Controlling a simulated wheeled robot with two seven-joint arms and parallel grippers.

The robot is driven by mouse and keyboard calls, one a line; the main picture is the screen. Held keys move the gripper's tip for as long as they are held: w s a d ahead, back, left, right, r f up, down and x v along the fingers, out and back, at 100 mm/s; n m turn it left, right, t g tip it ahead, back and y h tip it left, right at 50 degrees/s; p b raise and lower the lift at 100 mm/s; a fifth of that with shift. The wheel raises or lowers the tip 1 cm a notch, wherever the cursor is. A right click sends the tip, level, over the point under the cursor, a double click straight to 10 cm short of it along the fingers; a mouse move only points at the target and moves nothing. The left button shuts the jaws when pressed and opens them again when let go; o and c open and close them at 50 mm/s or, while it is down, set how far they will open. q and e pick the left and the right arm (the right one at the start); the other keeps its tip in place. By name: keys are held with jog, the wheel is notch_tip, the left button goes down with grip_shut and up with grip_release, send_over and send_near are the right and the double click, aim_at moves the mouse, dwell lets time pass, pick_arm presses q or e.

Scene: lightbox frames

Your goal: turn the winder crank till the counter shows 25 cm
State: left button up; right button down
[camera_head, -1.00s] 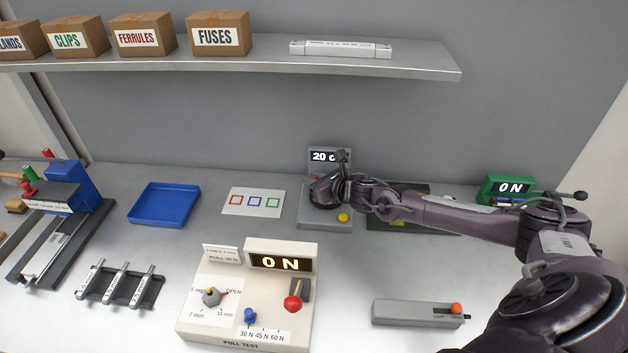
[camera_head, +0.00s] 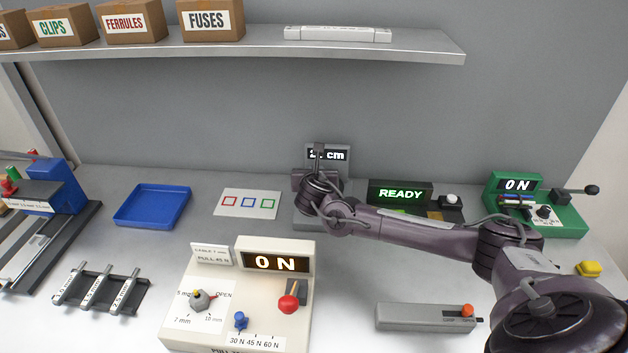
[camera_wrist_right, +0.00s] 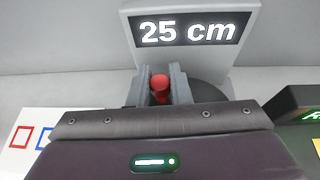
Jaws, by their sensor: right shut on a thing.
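The winder (camera_head: 310,219) is a grey unit at the back middle of the bench, mostly hidden behind my right gripper in the head view. Its counter (camera_wrist_right: 187,31) reads 25 cm in the right wrist view; in the head view the counter (camera_head: 336,155) is partly covered, with only "cm" clear. The red crank knob (camera_wrist_right: 160,88) stands between the two grey fingers of my right gripper (camera_wrist_right: 159,86), which is shut on it. A dark round part of the winder shows behind the fingers. My left gripper is not in view.
A dark unit reading READY (camera_head: 400,194) stands just right of the winder. A green unit (camera_head: 540,215) reading 0 N is farther right. A cream pull tester (camera_head: 235,330), a grey box (camera_head: 425,317), a blue tray (camera_head: 153,205) and a marked card (camera_head: 247,204) share the bench. A shelf (camera_head: 240,45) overhangs it.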

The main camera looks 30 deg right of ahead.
jog(key=shift+d+m+h+b, duration=0.15)
jog(key=shift+m+h+b, duration=0.25)
jog(key=shift+h, duration=0.1)
jog(key=shift+g, duration=0.4)
jog(key=c, duration=1.3)
grip_release()
jog(key=shift+c, duration=0.2)
jog(key=b+v, duration=0.2)
jog(key=v, duration=0.4)
jog(key=shift+s, duration=0.2)
jog(key=shift+s+a+r, duration=0.3)
jog(key=shift+s+a, duration=0.15)
